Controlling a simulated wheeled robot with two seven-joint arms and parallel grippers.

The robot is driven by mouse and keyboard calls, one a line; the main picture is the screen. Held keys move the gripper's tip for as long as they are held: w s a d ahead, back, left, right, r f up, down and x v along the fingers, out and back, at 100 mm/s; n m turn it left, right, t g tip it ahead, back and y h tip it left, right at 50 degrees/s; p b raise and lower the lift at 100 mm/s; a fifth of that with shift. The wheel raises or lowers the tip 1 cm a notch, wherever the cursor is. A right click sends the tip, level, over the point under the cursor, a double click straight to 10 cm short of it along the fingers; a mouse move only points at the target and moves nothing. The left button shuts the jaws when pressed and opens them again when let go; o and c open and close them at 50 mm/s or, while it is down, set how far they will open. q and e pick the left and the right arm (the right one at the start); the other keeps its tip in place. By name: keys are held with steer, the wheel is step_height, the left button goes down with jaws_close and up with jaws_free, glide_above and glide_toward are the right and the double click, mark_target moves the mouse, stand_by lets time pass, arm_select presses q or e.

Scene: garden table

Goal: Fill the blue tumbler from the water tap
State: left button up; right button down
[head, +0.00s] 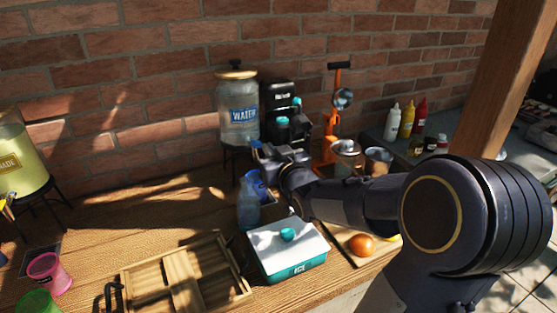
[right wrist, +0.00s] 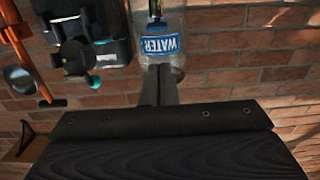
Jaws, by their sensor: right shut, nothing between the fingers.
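The water dispenser (head: 238,112) is a clear jar with a wooden lid and blue WATER label, on a dark stand. It shows upside down in the right wrist view (right wrist: 160,43), where its tap (right wrist: 155,9) is partly seen at the top edge. A blue cup-like shape (head: 262,184), probably the blue tumbler, stands below the dispenser, partly hidden by a blue translucent bottle (head: 248,205). I cannot tell its water level. My right gripper (head: 258,149) is shut and empty in front of the dispenser; its fingers also show in the right wrist view (right wrist: 159,84). My left gripper is out of view.
A teal ice box (head: 290,262) and a wooden crate (head: 165,280) stand at the front. A black coffee machine (head: 283,110) and an orange press (head: 334,125) stand right of the dispenser. Pink (head: 49,272) and green (head: 38,303) cups and a lemonade dispenser (head: 22,155) are left.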

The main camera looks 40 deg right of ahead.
steer(key=shift+v, duration=2.25)
steer(key=shift+f, duration=0.1)
steer(key=s+a+f+n+g+y, duration=0.1)
steer(key=s+a+f+g+y, duration=0.3)
steer(key=s+a, duration=0.5)
steer(key=s+a+f+g+y, duration=0.5)
steer(key=s+a+f+g, duration=0.2)
steer(key=s+a, duration=0.3)
steer(key=shift+s+a+f+n, duration=0.25)
steer(key=shift+a+f+n, duration=0.25)
steer(key=shift+a, duration=0.7)
steer(key=shift+f, duration=0.1)
